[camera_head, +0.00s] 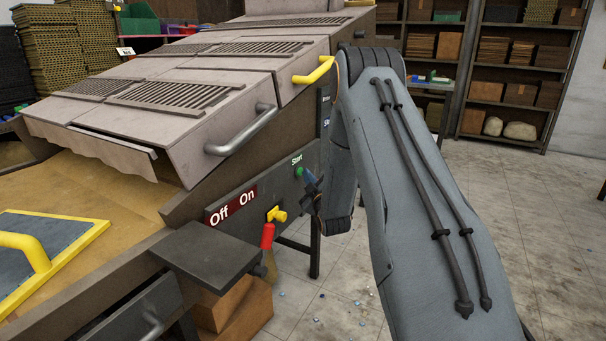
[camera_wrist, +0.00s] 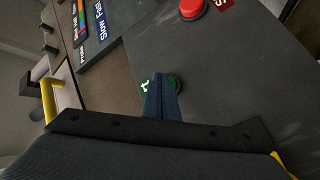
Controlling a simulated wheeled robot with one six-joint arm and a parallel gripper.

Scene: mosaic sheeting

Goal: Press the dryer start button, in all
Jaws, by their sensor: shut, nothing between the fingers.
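The dryer (camera_head: 255,62) is a long grey machine with a dark side panel. Its green start button (camera_head: 299,171) sits on that panel under a green "Start" label. The button also shows in the wrist view (camera_wrist: 177,82), partly hidden behind my fingers. My gripper (camera_head: 312,183) is shut and empty, its blue fingers pointing at the panel right at the button. In the wrist view my closed fingertips (camera_wrist: 160,80) overlap the button's left part. I cannot tell whether they touch it or whether it is pushed in.
A red button (camera_wrist: 192,8) is on the same panel. A yellow switch (camera_head: 277,214) sits by the red "Off On" label (camera_head: 231,205). A red-handled brush (camera_head: 267,237) hangs below. Shelves (camera_head: 515,75) stand behind; the floor (camera_head: 500,200) at right is open.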

